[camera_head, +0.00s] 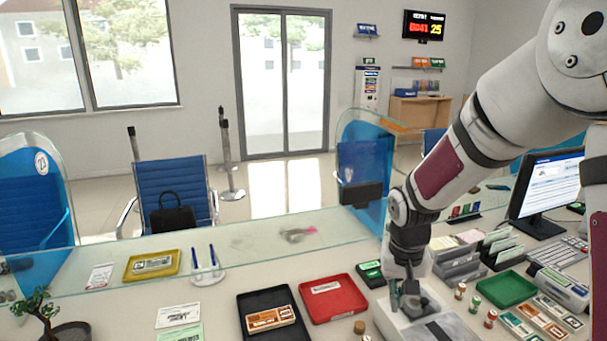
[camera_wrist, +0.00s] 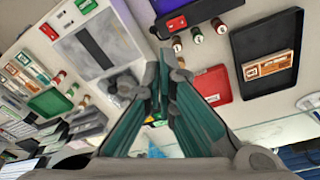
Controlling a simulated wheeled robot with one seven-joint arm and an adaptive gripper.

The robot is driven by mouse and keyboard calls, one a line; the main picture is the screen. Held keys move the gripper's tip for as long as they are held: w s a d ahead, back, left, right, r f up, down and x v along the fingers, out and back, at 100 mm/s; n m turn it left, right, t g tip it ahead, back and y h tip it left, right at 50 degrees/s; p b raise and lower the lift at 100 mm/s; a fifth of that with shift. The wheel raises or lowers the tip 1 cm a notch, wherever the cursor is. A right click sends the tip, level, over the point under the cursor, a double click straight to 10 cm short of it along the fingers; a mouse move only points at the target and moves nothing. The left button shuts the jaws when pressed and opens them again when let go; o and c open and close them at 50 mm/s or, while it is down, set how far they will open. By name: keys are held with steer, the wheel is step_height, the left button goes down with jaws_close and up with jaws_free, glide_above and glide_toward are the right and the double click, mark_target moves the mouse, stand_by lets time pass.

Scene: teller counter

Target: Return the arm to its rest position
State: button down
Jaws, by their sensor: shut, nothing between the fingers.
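My gripper (camera_head: 408,300) hangs from my arm on the right side of the head view, pointing down over the white and grey device on the counter (camera_head: 225,296). In the wrist view my gripper (camera_wrist: 168,62) shows its two teal-lined fingers, tips together and empty. The white and grey device (camera_wrist: 95,45) lies beyond the fingertips at the upper left of the wrist view. I cannot tell whether the fingertips touch anything.
A red tray (camera_head: 333,312) and a black tray (camera_head: 252,300) with a banknote bundle lie left of my gripper. A green tray (camera_head: 506,289) and a monitor (camera_head: 546,186) stand to the right. A glass screen (camera_head: 364,165) rises behind.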

steer(key=s+r+t, duration=0.2)
steer(key=s+r, duration=0.9)
steer(key=r, duration=0.4)
steer(key=s+a+r+n+t, duration=0.1)
steer(key=s+r, duration=0.3)
steer(key=s, duration=0.7)
steer(key=shift+s+r+n+t+y, duration=0.3)
steer(key=shift+r+n+t+y, duration=0.1)
steer(key=shift+t, duration=0.2)
